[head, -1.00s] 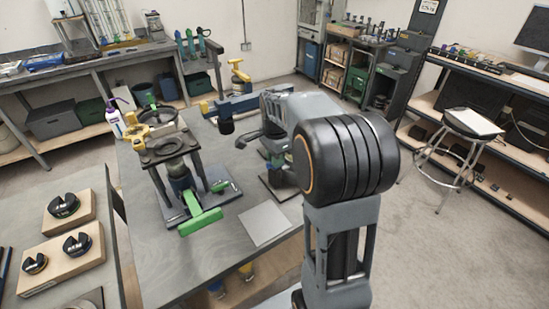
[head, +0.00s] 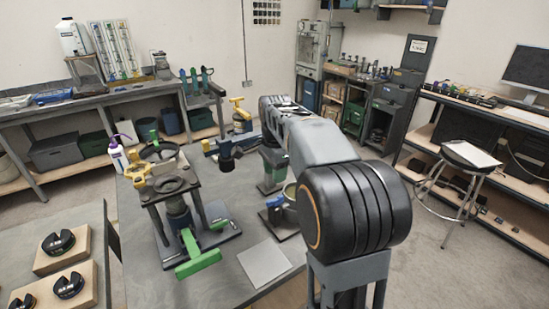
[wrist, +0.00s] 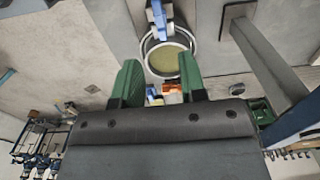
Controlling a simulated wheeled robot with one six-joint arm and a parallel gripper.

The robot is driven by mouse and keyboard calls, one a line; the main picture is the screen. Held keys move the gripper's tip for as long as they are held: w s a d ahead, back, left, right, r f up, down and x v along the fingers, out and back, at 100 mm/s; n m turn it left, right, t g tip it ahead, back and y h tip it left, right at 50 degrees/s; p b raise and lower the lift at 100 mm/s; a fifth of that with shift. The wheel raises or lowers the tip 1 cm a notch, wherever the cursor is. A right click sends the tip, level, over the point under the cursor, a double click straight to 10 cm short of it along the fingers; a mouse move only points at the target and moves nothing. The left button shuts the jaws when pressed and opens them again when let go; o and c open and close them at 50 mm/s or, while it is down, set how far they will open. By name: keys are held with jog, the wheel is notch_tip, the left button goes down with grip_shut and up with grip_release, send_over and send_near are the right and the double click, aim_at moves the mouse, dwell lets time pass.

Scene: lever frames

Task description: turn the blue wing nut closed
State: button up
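A small blue part (head: 275,201), which looks like the blue wing nut, sits at the rim of a round pot-like fitting (head: 290,194) on a dark base plate. In the wrist view a blue part (wrist: 159,17) reaches to a metal ring with a dull yellow-green face (wrist: 168,60). My gripper (wrist: 160,62) is open, its two green fingers apart with nothing between them. The ring lies beyond the fingertips, in line with the gap. In the head view my arm covers part of the fitting, and the fingertips are hard to make out.
A black stand with a green-handled valve (head: 198,261) stands at the left on the grey bench. A grey plate (head: 264,263) lies in front. A stool (head: 470,155) stands at the right.

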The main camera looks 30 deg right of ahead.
jog(key=shift+r, duration=2.25)
jog(key=s+a+f+n+t, duration=0.1)
jog(key=s+a+f+n, duration=0.4)
jog(key=s+n, duration=0.3)
jog(key=s+a+f+n+t+p, duration=0.1)
jog(key=s+a+f+n+t, duration=0.1)
jog(key=s+a+f+n, duration=0.3)
jog(key=s+n, duration=0.3)
jog(key=n, duration=0.1)
jog(key=shift+s+f+t, duration=0.2)
jog(key=shift+f+t, duration=0.1)
jog(key=shift+f, duration=0.1)
